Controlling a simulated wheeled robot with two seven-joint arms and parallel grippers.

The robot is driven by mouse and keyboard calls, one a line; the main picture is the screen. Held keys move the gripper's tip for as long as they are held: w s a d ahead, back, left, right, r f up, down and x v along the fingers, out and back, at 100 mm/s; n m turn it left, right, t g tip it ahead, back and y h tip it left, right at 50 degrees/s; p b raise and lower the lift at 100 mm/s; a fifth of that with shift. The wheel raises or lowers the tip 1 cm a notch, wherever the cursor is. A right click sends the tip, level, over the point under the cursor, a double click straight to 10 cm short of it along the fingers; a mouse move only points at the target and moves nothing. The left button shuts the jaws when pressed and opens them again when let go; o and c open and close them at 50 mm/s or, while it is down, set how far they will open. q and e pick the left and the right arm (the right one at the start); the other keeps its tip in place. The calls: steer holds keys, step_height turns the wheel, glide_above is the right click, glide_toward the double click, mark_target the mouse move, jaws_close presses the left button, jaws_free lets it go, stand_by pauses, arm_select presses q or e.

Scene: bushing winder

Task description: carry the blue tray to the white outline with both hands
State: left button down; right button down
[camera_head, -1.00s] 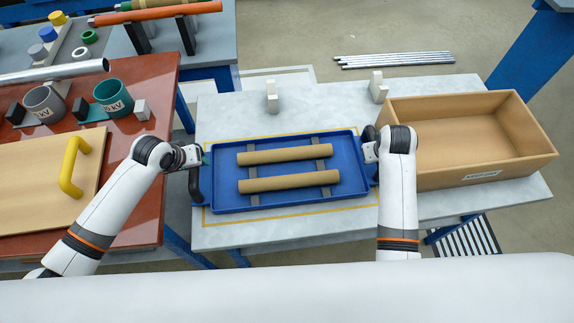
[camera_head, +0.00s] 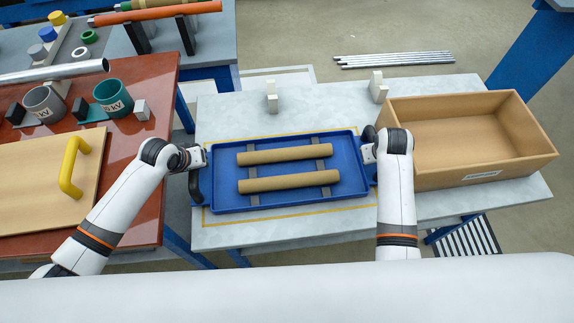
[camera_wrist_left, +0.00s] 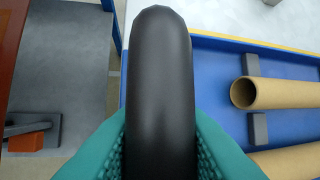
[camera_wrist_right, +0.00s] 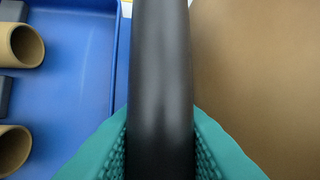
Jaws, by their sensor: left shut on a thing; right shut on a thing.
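The blue tray (camera_head: 222,193) lies on the pale grey table inside a yellow outline (camera_head: 290,222). Two tan tubes (camera_head: 290,154) (camera_head: 290,184) rest in it across grey strips. My left gripper (camera_head: 197,160) is at the tray's left end, its teal fingers shut on the black left handle (camera_wrist_left: 160,90). My right gripper (camera_head: 369,152) is at the right end, shut on the black right handle (camera_wrist_right: 160,80).
A tan open box (camera_head: 455,180) stands close to my right arm on the same table. Small pale blocks (camera_head: 272,98) (camera_head: 377,87) stand behind the tray. A red-brown table (camera_head: 140,190) with cups and a yellow-handled board is at the left.

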arm_select(q)
steer(key=shift+w+r, duration=0.1)
arm_select(e)
steer(key=shift+r, duration=0.1)
